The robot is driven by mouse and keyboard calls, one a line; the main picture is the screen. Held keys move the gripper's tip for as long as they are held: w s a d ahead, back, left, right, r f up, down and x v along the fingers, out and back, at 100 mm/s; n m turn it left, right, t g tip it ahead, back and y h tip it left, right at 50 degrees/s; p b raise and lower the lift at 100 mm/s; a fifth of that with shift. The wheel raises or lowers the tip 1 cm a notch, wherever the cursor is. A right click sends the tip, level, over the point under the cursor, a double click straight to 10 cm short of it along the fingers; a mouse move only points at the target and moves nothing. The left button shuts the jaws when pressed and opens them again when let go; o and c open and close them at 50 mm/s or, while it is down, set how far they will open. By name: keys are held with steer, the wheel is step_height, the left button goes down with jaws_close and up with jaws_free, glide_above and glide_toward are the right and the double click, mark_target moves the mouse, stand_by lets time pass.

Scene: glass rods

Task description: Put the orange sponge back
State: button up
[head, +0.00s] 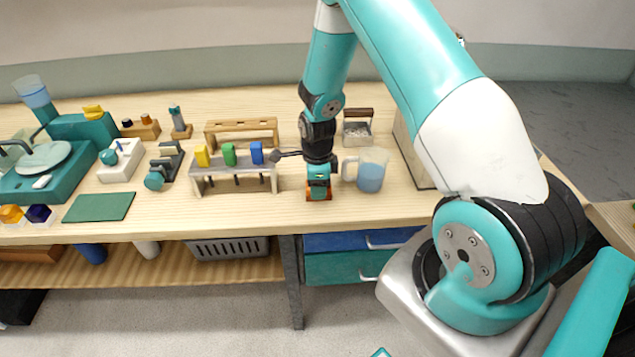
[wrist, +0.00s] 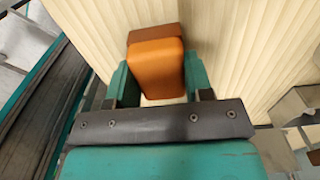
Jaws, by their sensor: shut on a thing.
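The orange sponge (wrist: 157,68) is between the two fingers of my gripper (wrist: 156,85) in the wrist view. It has an orange face and a darker brown layer at its far side. In the head view my gripper (head: 319,190) points down at the front part of the bench, and an orange bit of the sponge (head: 319,197) shows at its tip. My gripper is shut on the sponge. I cannot tell whether the sponge touches the bench top.
A jug with blue liquid (head: 370,172) stands just right of my gripper. A grey rack (head: 235,180) with yellow, green and blue pieces stands to its left. A small caddy (head: 357,128) is behind. A green mat (head: 98,207) lies at the front left of the wooden bench (head: 200,228).

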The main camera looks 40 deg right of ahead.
steer(key=shift+f, duration=0.2)
steer(key=o, duration=0.9)
steer(key=shift+r, duration=0.45)
step_height(320, 180, up, 11)
steer(key=b, duration=0.2)
steer(key=s+a+r+n+y, duration=0.1)
steer(key=s+a+r+n, duration=0.1)
steer(key=a+r+n, duration=0.45)
steer(key=s+a+r+n+y, duration=0.1)
steer(key=s+a+r+n, duration=0.2)
steer(key=s+a+n, duration=0.2)
steer(key=s+a+r+n+y, duration=0.1)
steer(key=s+a+r+n, duration=0.3)
steer(key=s+n, duration=0.4)
steer(key=s+a+r+n+y, duration=0.1)
steer(key=s+a+r+n, duration=0.2)
steer(key=n, duration=0.9)
steer(key=shift+s+a+r+n, duration=0.1)
steer(key=shift+s+a+n, duration=0.05)
steer(key=shift+s+a, duration=0.9)
steer(key=shift+s+a+r+n, duration=0.1)
steer(key=shift+s+a, duration=0.75)
steer(key=shift+s, duration=0.3)
